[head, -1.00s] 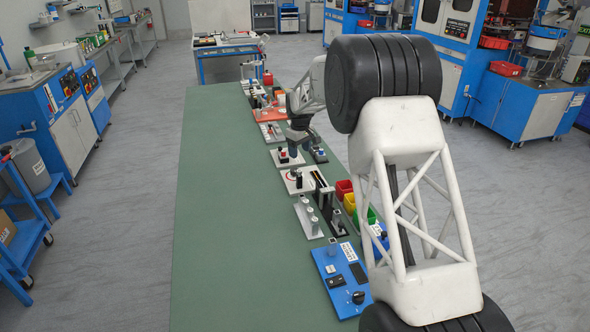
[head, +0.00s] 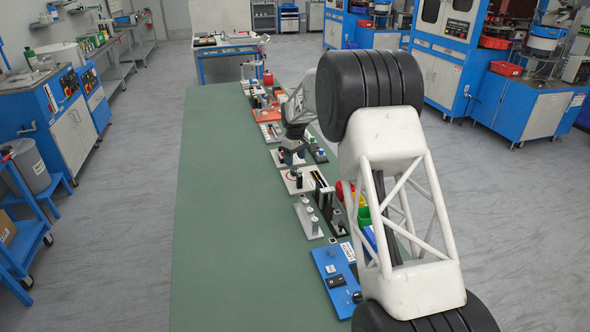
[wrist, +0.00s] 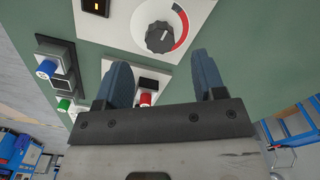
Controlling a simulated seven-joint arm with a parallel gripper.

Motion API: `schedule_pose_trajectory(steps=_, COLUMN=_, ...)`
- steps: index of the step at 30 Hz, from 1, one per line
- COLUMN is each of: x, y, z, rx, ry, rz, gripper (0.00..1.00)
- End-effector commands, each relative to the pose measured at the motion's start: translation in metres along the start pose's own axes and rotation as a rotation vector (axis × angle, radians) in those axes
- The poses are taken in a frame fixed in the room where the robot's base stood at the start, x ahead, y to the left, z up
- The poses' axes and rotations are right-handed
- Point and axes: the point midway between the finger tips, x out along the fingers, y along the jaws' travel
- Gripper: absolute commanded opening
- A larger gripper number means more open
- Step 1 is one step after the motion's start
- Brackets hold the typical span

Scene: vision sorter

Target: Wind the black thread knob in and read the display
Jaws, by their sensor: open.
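My gripper (wrist: 162,74) is open and empty, with two blue-grey fingers spread apart in the wrist view. Just beyond the fingertips is a dark ribbed knob (wrist: 160,37) with a white pointer, on a white plate with a red arc. I cannot tell whether it is the thread knob. A small black window (wrist: 95,5) shows at that plate's upper left; no reading is legible. In the head view my gripper (head: 289,161) hangs over the row of stations. Another black knob (head: 357,297) sits on a blue panel (head: 333,266) nearer me, partly covered by my arm.
A red button (wrist: 147,99) on a white plate shows between the fingers. A blue button (wrist: 47,68) and green button (wrist: 65,104) stand to the left. The green bench top (head: 225,220) is clear on the left.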

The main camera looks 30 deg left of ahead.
Motion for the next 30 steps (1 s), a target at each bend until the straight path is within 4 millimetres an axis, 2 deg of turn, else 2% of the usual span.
schedule_pose_trajectory(steps=6, x=0.027, y=0.0, z=0.0, rx=0.0, ry=-0.001, rz=0.0, gripper=0.64)
schedule_pose_trajectory(steps=12, x=0.046, y=0.0, z=0.0, rx=0.001, ry=0.0, rz=0.001, gripper=0.64)
schedule_pose_trajectory(steps=18, x=0.053, y=0.0, z=0.0, rx=0.001, ry=0.0, rz=0.002, gripper=0.64)
schedule_pose_trajectory(steps=26, x=0.053, y=0.0, z=0.0, rx=0.001, ry=0.001, rz=0.002, gripper=0.64)
schedule_pose_trajectory(steps=30, x=0.053, y=0.0, z=0.0, rx=0.001, ry=0.001, rz=0.002, gripper=0.42)
